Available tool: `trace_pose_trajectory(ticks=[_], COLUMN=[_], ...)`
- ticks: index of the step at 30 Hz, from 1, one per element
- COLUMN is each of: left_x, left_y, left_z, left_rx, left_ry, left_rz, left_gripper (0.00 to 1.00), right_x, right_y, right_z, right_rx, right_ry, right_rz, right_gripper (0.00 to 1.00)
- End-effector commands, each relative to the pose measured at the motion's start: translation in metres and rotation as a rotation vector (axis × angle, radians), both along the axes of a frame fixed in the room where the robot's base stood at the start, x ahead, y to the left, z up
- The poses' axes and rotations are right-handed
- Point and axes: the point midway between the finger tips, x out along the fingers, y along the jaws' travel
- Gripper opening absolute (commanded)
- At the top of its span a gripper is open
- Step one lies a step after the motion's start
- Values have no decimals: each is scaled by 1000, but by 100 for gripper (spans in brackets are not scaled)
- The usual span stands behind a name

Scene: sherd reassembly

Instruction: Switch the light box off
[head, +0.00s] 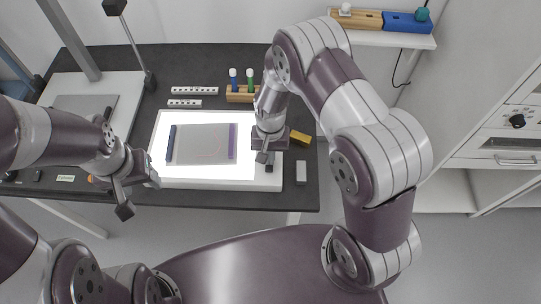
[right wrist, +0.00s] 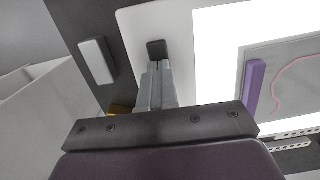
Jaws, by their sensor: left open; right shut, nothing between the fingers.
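The light box (head: 215,183) is a white slab on the dark table, and its panel glows bright white. In the right wrist view its white border (right wrist: 180,30) carries a small dark switch (right wrist: 156,47). My right gripper (right wrist: 156,66) is shut and empty, with its tips at or just short of the switch; I cannot tell whether they touch. In the head view the right gripper (head: 264,158) is over the box's front right part and partly hides the switch. My left gripper (head: 138,194) is open and empty at the box's front left corner.
A grey sheet (head: 202,145) lies on the panel between a dark blue bar (head: 171,145) and a purple bar (head: 232,141). A small white block (head: 301,171) and a yellow object (head: 300,138) lie right of the box. A wooden holder (head: 240,97) stands behind it.

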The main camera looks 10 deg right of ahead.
Motion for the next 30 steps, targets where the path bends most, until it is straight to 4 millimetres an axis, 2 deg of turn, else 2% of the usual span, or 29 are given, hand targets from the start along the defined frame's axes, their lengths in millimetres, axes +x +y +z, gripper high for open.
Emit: trace_pose_trajectory(ticks=[1,9,19,23,27,29,30], left_x=[0,0,0,0,0,0,0], left_y=[0,0,0,0,0,0,0], left_z=[-2,6,9,25,52,40,38], left_rx=[0,0,0,0,0,0,0], left_ry=[0,0,0,0,0,-2,0], left_rz=[0,0,0,0,0,0,0], left_gripper=[57,57,57,57,57,57,57], right_x=[-11,-24,-26,-21,-5,-1,0], right_y=[0,3,3,2,0,0,0], right_z=[-11,-7,-4,15,51,56,66], right_rx=[-5,-5,-6,-3,5,7,6], right_ry=[22,29,35,26,-5,-12,-14], right_rz=[2,1,1,0,0,1,1], right_gripper=[0,0,0,0,0,0,0])
